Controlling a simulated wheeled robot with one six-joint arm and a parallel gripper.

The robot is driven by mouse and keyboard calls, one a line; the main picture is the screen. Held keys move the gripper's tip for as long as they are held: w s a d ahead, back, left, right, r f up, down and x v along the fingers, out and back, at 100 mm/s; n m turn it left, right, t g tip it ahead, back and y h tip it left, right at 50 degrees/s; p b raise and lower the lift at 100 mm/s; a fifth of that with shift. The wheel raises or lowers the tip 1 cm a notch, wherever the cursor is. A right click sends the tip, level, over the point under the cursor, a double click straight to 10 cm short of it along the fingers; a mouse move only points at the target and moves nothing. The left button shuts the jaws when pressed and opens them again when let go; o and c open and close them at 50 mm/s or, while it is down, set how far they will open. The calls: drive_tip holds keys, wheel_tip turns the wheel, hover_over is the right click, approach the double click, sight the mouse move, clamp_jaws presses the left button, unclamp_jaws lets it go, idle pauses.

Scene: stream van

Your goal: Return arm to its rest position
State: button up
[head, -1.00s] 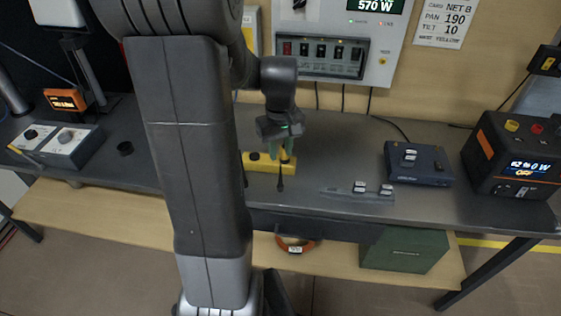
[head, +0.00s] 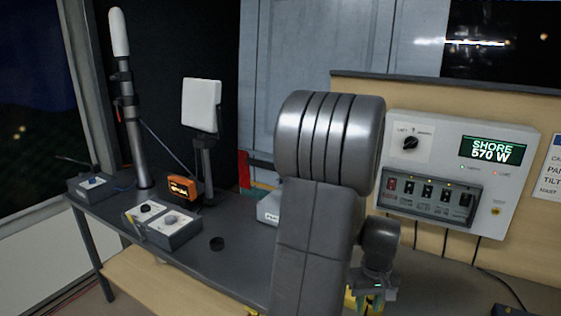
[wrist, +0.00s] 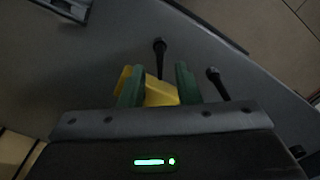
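My arm rises through the middle of the head view, and my gripper (head: 369,298) hangs at the bottom edge over the bench, partly cut off. In the wrist view my gripper (wrist: 157,80) shows two green fingers standing apart, with nothing clearly clamped between them. A yellow box (wrist: 160,94) shows beyond and between the fingers, with two dark stalks nearby. Whether the fingers touch the box cannot be told. In the head view only a bit of yellow shows beside the gripper.
A wall panel (head: 455,178) with a switch row is just right of my arm. On the bench's left stand a grey control box (head: 175,236), an orange-screened device (head: 183,189), a white panel on a stand (head: 201,106) and a mast (head: 125,90).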

sight(366, 312)
wheel_tip(366, 312, down, 6)
drive_tip(key=shift+f+b, duration=0.15)
drive_tip(key=shift+b, duration=0.15)
drive_tip(key=shift+r, duration=1.6)
drive_tip(key=shift+f, duration=0.1)
